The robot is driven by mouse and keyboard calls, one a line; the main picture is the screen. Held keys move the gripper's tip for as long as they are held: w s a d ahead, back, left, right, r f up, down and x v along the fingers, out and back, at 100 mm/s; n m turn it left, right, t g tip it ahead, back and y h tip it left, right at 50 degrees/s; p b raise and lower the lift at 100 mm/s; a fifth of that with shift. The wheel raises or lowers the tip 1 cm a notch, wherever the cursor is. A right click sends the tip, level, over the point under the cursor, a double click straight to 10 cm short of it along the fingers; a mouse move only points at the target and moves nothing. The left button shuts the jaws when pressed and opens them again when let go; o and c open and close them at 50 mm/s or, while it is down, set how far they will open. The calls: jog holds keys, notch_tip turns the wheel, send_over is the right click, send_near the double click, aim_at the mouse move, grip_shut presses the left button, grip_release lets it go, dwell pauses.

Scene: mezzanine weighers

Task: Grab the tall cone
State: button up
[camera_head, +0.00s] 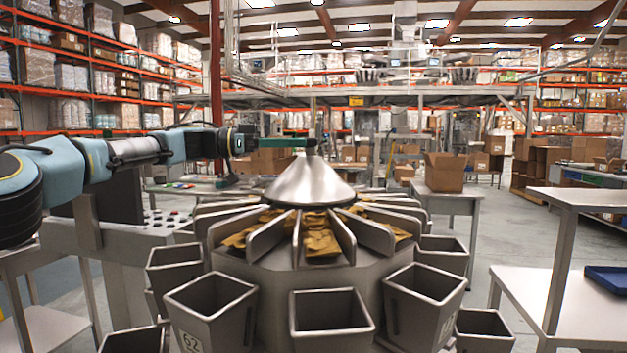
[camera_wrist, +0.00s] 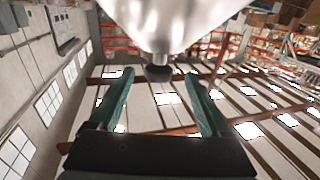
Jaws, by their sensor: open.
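The tall cone (camera_head: 310,183) is a shiny metal cone standing upright on top of the round weigher, with a small dark knob (camera_head: 311,149) at its tip. My gripper (camera_head: 299,143) reaches in level from the left at the height of the knob. It is open, its green fingers ending at or just short of the knob. In the wrist view the cone (camera_wrist: 175,22) hangs upside down at the top. Its knob (camera_wrist: 158,73) appears between the two spread fingertips. I cannot tell whether either finger touches it.
Metal vanes with yellow packets (camera_head: 320,242) ring the cone's base, and several open grey buckets (camera_head: 331,312) hang around the weigher. A table with a cardboard box (camera_head: 446,172) stands behind right. A bench with a blue tray (camera_head: 608,280) is at right. Space above the cone is clear.

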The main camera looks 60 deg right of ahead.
aim_at(318, 157)
jog(key=shift+x, duration=0.8)
jog(key=p+x, duration=0.3)
jog(key=x, duration=0.1)
jog(key=shift+a, duration=0.1)
jog(key=shift+s+d+f+p, duration=0.2)
jog(key=shift+s+d+p, duration=0.15)
jog(key=shift+s, duration=0.15)
jog(key=shift+c, duration=0.3)
grip_shut()
